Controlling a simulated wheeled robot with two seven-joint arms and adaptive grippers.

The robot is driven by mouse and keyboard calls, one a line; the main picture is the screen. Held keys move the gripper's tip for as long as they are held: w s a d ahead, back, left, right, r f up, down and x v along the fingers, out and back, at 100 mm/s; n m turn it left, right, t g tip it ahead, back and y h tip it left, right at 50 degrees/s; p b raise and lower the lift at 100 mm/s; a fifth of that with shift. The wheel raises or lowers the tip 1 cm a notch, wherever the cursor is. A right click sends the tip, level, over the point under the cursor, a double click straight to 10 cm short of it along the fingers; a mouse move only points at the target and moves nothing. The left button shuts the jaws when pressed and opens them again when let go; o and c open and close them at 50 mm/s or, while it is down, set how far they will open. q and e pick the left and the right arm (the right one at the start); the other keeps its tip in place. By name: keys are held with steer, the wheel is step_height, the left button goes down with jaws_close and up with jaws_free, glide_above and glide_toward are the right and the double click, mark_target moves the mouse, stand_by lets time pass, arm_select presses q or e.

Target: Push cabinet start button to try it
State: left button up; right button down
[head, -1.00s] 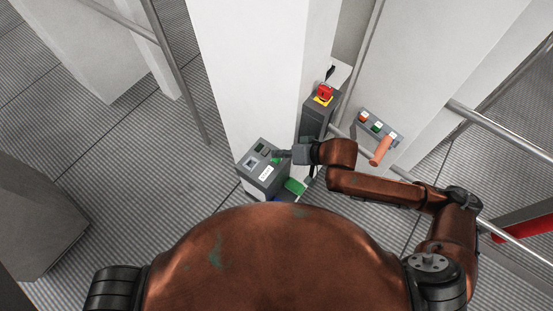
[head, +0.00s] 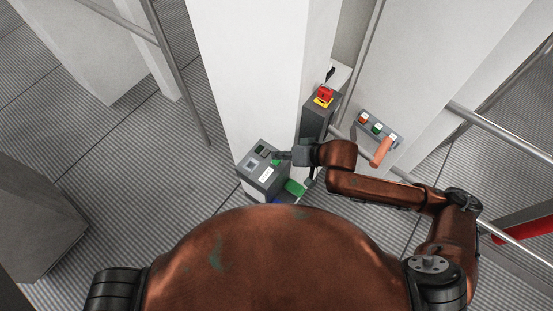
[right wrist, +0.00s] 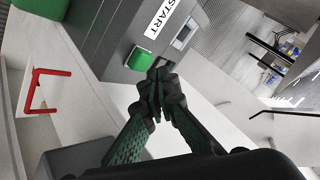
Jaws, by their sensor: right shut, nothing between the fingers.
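The grey cabinet box (head: 254,178) stands on the left of my right gripper, against the white column. Its green start button (right wrist: 141,60) shows in the right wrist view beside the white START label (right wrist: 168,18); in the head view it is mostly covered by the fingers. My right gripper (right wrist: 160,82) is shut and empty. Its fingertips are right by the button's lower edge, and I cannot tell whether they touch it. The right gripper also shows in the head view (head: 281,156). My left gripper is not in view.
A red emergency button (head: 324,93) on a grey post stands behind my right gripper. A small panel (head: 379,130) with several coloured buttons and an orange handle (head: 381,151) are to the right. A metal rail (head: 500,131) runs at right.

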stand_by(0.4)
steer(key=shift+f+p, duration=0.3)
steer(key=shift+f, duration=0.1)
steer(key=shift+f, duration=0.5)
stand_by(0.5)
stand_by(0.4)
steer(key=shift+r+p, duration=0.9)
steer(key=shift+p, duration=0.4)
